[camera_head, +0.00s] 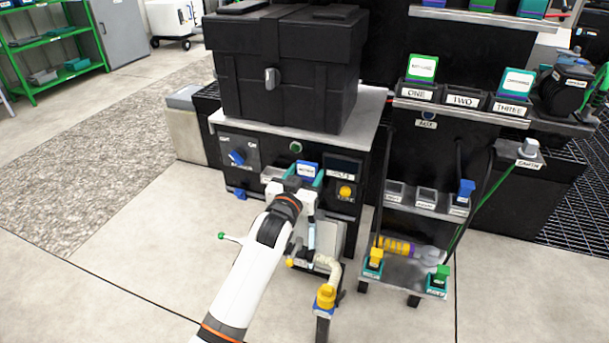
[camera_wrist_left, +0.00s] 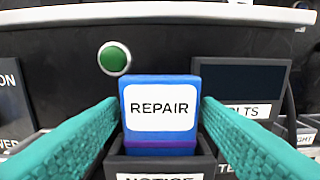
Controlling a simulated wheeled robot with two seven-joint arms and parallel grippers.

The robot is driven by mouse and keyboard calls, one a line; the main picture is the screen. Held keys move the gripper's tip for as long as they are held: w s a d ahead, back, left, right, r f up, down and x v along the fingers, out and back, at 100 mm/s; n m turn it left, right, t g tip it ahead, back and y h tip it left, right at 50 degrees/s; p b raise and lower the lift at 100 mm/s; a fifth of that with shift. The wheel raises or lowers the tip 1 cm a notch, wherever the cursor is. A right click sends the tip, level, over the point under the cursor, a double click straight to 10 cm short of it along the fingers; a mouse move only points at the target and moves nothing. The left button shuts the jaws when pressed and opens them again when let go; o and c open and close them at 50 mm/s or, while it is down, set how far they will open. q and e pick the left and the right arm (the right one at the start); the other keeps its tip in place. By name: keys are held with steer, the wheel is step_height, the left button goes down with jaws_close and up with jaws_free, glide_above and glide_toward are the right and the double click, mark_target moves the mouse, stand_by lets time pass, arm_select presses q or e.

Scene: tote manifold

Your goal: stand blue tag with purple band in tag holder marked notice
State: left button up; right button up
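The blue tag (camera_wrist_left: 160,106) reads REPAIR on a white label and has a purple band (camera_wrist_left: 160,147) along its lower part. It stands upright with its lower end in the dark tag holder (camera_wrist_left: 112,168), whose partly cut-off label reads NOTICE. The tag also shows in the head view (camera_head: 307,169), on the black panel's front ledge. My left gripper (camera_head: 303,179) is around the tag. In the left wrist view its teal fingers (camera_wrist_left: 160,108) lie on either side, with a thin dark gap beside the tag, so it looks open. My right gripper is not in view.
A green button (camera_wrist_left: 114,58) and a dark VOLTS display (camera_wrist_left: 240,85) are on the panel behind. A blue knob (camera_head: 236,157) is at left and a yellow knob (camera_head: 345,191) at right. A black case (camera_head: 290,75) stands above. A rack (camera_head: 412,268) stands at right.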

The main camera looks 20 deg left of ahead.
arm_select(q)
steer(key=shift+o, duration=1.2)
steer(key=s+p, duration=0.2)
steer(key=s, duration=1)
steer(key=shift+a, duration=0.2)
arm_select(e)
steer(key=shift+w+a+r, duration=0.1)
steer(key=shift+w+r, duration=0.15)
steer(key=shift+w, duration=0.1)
